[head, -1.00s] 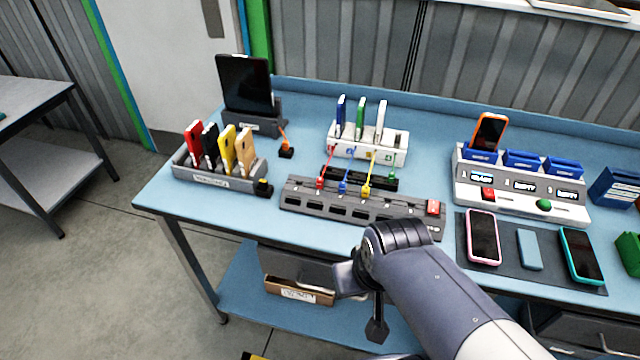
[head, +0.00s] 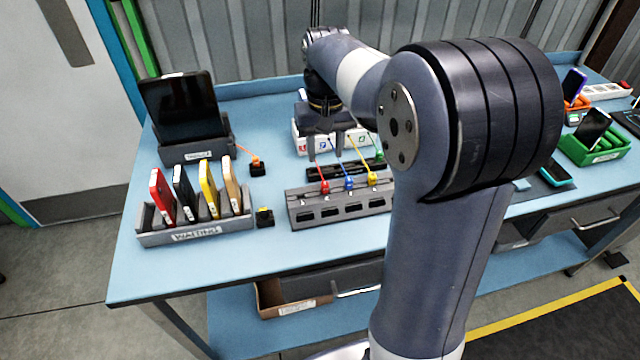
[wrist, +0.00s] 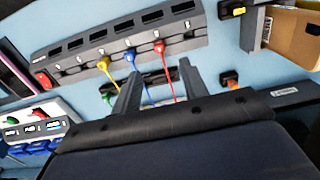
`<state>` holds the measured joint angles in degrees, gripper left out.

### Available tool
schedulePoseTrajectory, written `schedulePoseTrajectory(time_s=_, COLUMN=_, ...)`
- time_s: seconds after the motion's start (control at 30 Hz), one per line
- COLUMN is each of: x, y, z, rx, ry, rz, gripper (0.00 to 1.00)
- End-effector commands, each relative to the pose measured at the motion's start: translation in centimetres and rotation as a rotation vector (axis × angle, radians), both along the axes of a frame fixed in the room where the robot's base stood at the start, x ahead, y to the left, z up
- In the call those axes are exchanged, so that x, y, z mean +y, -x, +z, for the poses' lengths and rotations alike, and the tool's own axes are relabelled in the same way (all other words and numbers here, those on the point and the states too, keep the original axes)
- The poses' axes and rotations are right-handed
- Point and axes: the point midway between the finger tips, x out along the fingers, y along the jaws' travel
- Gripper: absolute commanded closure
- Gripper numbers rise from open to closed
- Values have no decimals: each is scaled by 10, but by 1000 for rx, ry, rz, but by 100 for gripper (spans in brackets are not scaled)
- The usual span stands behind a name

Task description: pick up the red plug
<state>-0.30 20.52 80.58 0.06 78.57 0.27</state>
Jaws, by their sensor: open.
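The red plug (head: 324,187) sits at the left end of a row of plugs on the grey socket strip (head: 300,213), with a red cord running back from it. It also shows in the wrist view (wrist: 159,46), at the top middle. Blue (head: 350,184) and yellow (head: 373,179) plugs stand beside it. My gripper (head: 325,153) hangs behind and above the red plug, over the cords. In the wrist view my open fingers (wrist: 158,76) point toward the strip, with nothing held and the red plug beyond their tips. My arm hides the strip's right end in the head view.
A waiting rack (head: 195,233) with several phones stands at the left. A tablet dock (head: 195,150) is behind it. A white box (head: 300,140) with cords lies beneath my gripper. A green plug (head: 380,155) is at the dark bar. Table space is clear at the front left.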

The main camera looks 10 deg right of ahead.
Motion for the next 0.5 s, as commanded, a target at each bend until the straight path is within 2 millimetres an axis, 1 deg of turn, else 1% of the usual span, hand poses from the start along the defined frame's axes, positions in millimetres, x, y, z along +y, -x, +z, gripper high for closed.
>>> schedulePoseTrajectory(time_s=0.03, x=0, y=-4, z=-1, rx=5, ry=1, rz=0, gripper=58)
schedulePoseTrajectory(time_s=0.13, x=0, y=-6, z=-10, rx=11, ry=2, rz=-1, gripper=58)
schedulePoseTrajectory(time_s=0.3, x=0, y=-5, z=-38, rx=11, ry=1, rz=-1, gripper=58)
schedulePoseTrajectory(time_s=0.4, x=0, y=-5, z=-50, rx=9, ry=1, rz=0, gripper=58)
schedulePoseTrajectory(time_s=0.5, x=0, y=-5, z=-56, rx=7, ry=1, rz=0, gripper=58)
